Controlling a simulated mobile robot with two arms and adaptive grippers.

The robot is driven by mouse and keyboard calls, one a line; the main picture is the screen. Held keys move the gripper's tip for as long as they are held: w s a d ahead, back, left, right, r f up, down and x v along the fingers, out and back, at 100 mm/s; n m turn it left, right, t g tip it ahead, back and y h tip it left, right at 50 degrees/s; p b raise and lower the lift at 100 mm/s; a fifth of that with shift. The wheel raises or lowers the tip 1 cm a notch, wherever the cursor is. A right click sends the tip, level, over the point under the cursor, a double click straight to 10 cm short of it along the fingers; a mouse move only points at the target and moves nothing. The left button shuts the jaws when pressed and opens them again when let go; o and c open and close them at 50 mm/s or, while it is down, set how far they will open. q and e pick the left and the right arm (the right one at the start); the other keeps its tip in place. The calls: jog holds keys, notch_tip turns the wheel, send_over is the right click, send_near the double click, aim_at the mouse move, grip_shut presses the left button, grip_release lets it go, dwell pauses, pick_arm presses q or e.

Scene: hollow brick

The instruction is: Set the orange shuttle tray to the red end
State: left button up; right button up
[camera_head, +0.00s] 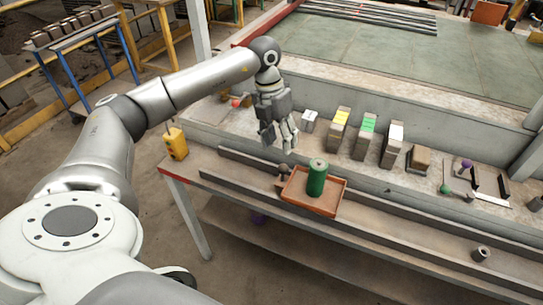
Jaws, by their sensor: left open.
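The orange shuttle tray (298,190) sits between the rails of a long grey track on the bench, towards its left part. A green cylinder (317,180) stands upright in the tray. A dark knob (284,169) shows at the tray's left end. The red end (173,177) is a red mark at the left edge of the bench, some way left of the tray. My left gripper (280,144) is open and empty, fingers pointing down, above and behind the tray's left end, apart from it. My right gripper is not in view.
Several upright blocks with coloured labels (367,125) stand on the ledge behind the track. A yellow control box (175,143) is beside the bench's left end. A small dark hollow cylinder (481,254) is at the right. The track between tray and red end looks clear.

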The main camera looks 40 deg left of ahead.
aim_at(282, 166)
pick_arm(q)
notch_tip(282, 166, down, 5)
jog(key=shift+s+d+f+p, duration=0.1)
jog(key=shift+d+p, duration=0.05)
jog(key=shift+p, duration=0.45)
jog(key=f, duration=0.2)
jog(key=d+f+p, duration=0.1)
jog(key=f, duration=0.1)
jog(key=shift+d+f, duration=0.1)
jog(key=shift+f, duration=0.65)
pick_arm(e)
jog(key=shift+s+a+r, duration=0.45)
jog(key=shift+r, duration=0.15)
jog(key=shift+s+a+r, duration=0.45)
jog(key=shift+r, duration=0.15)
pick_arm(q)
jog(key=shift+c, duration=0.5)
jog(key=c, duration=0.7)
grip_shut()
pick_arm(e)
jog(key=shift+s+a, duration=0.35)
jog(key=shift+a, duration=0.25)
